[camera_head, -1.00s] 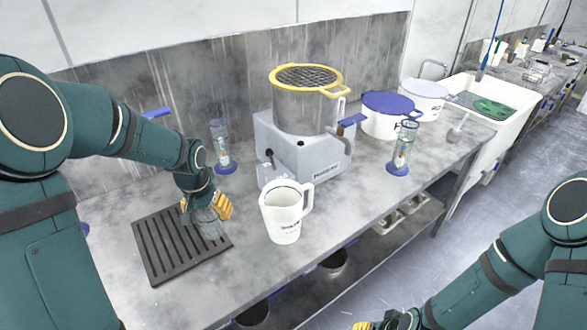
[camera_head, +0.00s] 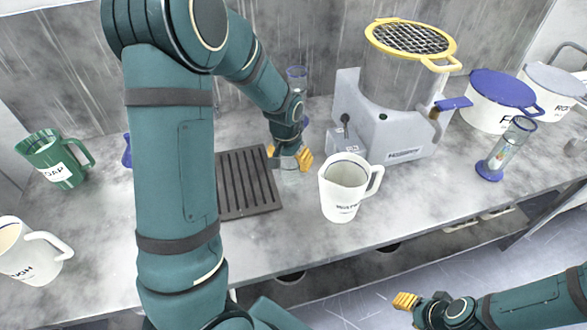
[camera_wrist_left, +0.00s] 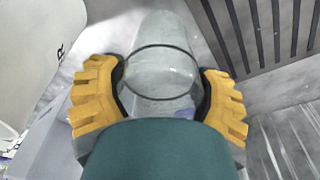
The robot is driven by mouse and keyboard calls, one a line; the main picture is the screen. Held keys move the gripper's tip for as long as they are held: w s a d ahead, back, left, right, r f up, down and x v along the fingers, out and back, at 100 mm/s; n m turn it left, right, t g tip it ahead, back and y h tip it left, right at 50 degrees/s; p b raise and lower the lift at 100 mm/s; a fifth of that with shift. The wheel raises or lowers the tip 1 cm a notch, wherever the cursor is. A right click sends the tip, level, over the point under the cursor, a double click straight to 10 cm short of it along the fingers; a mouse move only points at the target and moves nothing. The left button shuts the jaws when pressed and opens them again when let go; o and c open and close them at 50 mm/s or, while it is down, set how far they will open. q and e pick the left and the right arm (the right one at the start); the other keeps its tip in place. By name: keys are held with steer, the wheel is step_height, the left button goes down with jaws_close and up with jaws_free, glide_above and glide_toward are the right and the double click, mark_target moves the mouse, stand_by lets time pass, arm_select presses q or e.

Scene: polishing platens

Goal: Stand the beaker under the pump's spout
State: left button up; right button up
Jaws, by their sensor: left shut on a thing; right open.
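The clear glass beaker (camera_head: 289,166) is between the yellow fingers of my left gripper (camera_head: 290,158), beside the right edge of the dark slotted grate. It also shows in the left wrist view (camera_wrist_left: 160,75), with a finger on each side. I cannot tell whether its base touches the bench. A grey machine (camera_head: 385,140) with a blue lever stands behind and to the right; I cannot tell for sure whether it is the pump, and no spout shows clearly. My right gripper (camera_head: 407,302) is open and empty, off the bench's front edge.
The white jug (camera_head: 340,203) stands just right of my left gripper. The slotted grate (camera_head: 231,197) lies to its left. A green jug (camera_head: 50,168) and another white jug (camera_head: 20,265) are far left. A blue-lidded pot (camera_head: 490,115) and a glass cylinder (camera_head: 505,150) stand right.

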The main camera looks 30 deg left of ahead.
arm_select(q)
steer(key=shift+f+b, duration=0.3)
steer(key=shift+f, duration=1.65)
steer(key=shift+f, duration=0.2)
steer(key=o, duration=1.1)
steer(key=shift+o, duration=0.2)
steer(key=shift+r, duration=0.1)
